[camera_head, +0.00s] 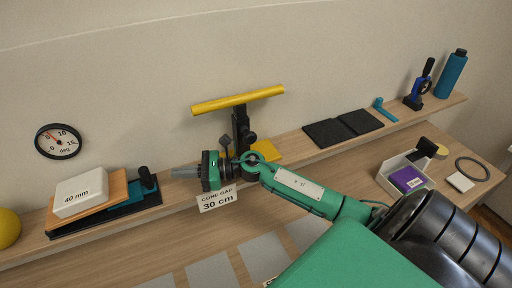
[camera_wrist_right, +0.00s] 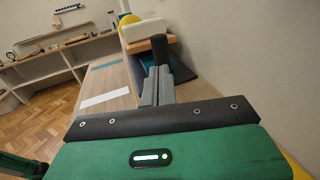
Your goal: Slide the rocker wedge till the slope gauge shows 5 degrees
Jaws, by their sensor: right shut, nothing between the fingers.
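The slope gauge (camera_head: 58,141) is on the wall at left; its red needle points up-left, near the 5 mark, but the exact reading is too small to tell. Below it, a white block marked 40 mm (camera_head: 80,192) lies on a tilted wooden board (camera_head: 117,187) over a black base (camera_head: 100,219). The teal rocker wedge (camera_head: 144,190) with an upright black knob (camera_head: 148,178) is at the board's right end. My right gripper (camera_head: 174,173) is shut and empty, just right of the knob. In the wrist view its fingertips (camera_wrist_right: 158,72) overlap the knob (camera_wrist_right: 159,47); contact cannot be told.
A yellow bar on a black stand (camera_head: 239,101) rises behind my right wrist, with a hanging card reading CONE GAP 30 cm (camera_head: 217,198) below. A yellow ball (camera_head: 8,228) is at far left. Black pads (camera_head: 343,128) and a blue bottle (camera_head: 451,74) are right along the shelf.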

